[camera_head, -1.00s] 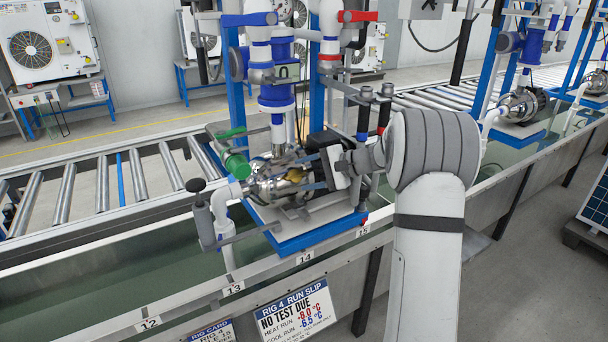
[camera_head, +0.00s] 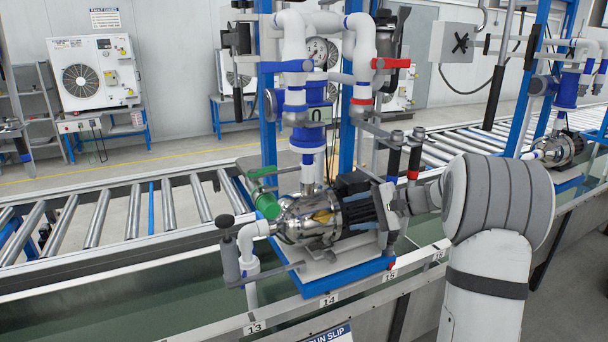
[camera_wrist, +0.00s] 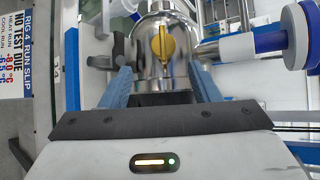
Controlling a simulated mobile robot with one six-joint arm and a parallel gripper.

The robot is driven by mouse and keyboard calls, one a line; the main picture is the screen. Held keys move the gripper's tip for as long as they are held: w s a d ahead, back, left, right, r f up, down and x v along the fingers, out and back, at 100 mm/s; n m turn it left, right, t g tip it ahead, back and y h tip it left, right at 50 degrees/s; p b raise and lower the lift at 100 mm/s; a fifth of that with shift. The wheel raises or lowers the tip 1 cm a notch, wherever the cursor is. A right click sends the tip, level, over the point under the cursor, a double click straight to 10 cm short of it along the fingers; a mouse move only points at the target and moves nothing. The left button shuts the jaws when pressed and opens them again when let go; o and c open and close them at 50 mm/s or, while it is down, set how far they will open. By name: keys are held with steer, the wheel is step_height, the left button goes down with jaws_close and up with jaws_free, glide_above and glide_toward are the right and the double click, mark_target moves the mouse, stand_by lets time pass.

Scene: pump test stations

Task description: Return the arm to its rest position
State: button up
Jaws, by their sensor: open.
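My gripper (camera_wrist: 160,88) is open in the wrist view, with its two blue fingers apart and nothing held between them. Beyond the fingertips is the shiny steel pump (camera_wrist: 152,68) with a yellow knob (camera_wrist: 162,43) on its face. In the head view the pump (camera_head: 300,222) lies on a blue-edged base plate (camera_head: 340,275). My white and grey arm stands at the right, its wrist reaching left to the pump's dark motor end. The fingers are not clearly visible there, and I cannot tell their gap to the pump.
Pipework with a gauge (camera_head: 318,50) and blue posts (camera_head: 268,110) rises behind the pump. A roller conveyor (camera_head: 130,220) runs behind. Another rig (camera_head: 560,148) stands at the right.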

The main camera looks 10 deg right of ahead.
steer(key=s+a+r+n+g+h+p, duration=0.3)
steer(key=s+a, duration=0.4)
steer(key=s, duration=0.3)
steer(key=s+r+n+g+h+p, duration=0.1)
steer(key=s+n+h+p, duration=0.5)
steer(key=s, duration=1.8)
steer(key=shift+a+r+n+h, duration=0.4)
steer(key=shift+r+n+h, duration=0.1)
steer(key=shift+h, duration=0.7)
